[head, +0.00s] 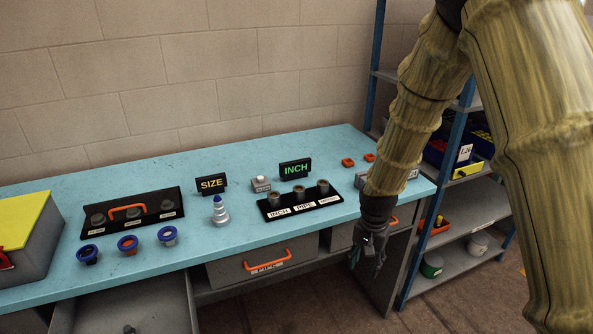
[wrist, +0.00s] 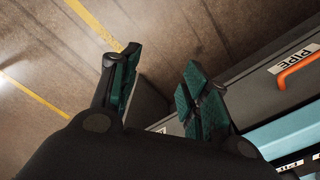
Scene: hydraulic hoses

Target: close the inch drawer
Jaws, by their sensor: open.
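An open drawer (head: 135,307) under the bench's left end is pulled well out; its front and label are out of view, so I cannot tell whether it is the inch drawer. A middle drawer (head: 265,265) has an orange handle and a label too small to read. A right-hand drawer, partly behind my arm, also has an orange handle (head: 397,220). In the wrist view, one drawer front is labelled PIPE (wrist: 294,58), with an orange handle. My gripper (head: 367,256) hangs in front of the bench's right end. In the wrist view its fingers (wrist: 160,68) are apart and empty.
The blue bench top (head: 120,187) carries an INCH sign (head: 295,169), a SIZE sign (head: 211,183), a stepped cone (head: 220,210), labelled racks and several ring fittings. A shelf unit (head: 470,212) stands right. The floor (head: 320,300) before the middle drawer looks clear.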

